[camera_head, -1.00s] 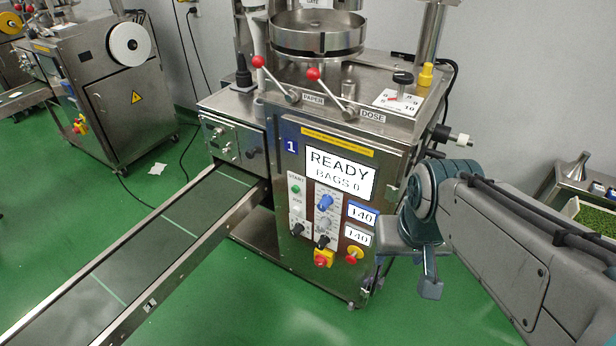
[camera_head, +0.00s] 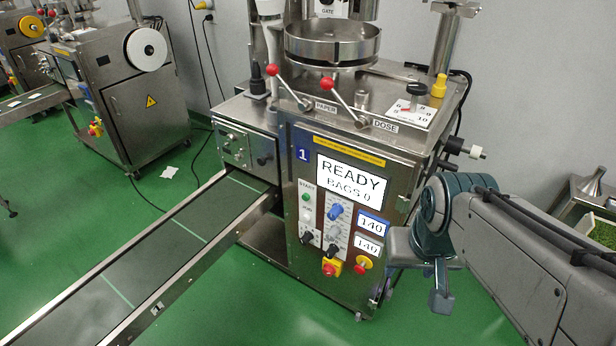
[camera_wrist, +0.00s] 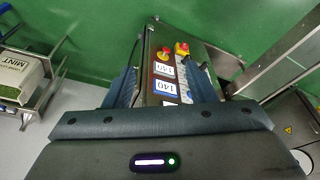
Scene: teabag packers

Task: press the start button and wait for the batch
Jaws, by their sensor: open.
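The packing machine marked 1 stands in the middle of the head view, its front panel (camera_head: 325,274) facing me. Its screen (camera_head: 351,183) reads READY and BAGS 0. The green start button (camera_head: 306,197) sits under a START label left of the knobs. My gripper (camera_head: 441,290) hangs to the right of the panel, apart from the button. In the wrist view my gripper (camera_wrist: 164,88) is open and empty, with the panel's 140 displays (camera_wrist: 166,86) showing between its fingers. The start button cannot be made out in the wrist view.
A conveyor (camera_head: 190,230) runs from the machine to the lower left. Two red-knobbed levers (camera_head: 327,83) stick out above the panel. A second machine (camera_head: 140,100) stands at the back left. A box marked MINT (camera_wrist: 18,78) is on a rack. Green floor is clear in front.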

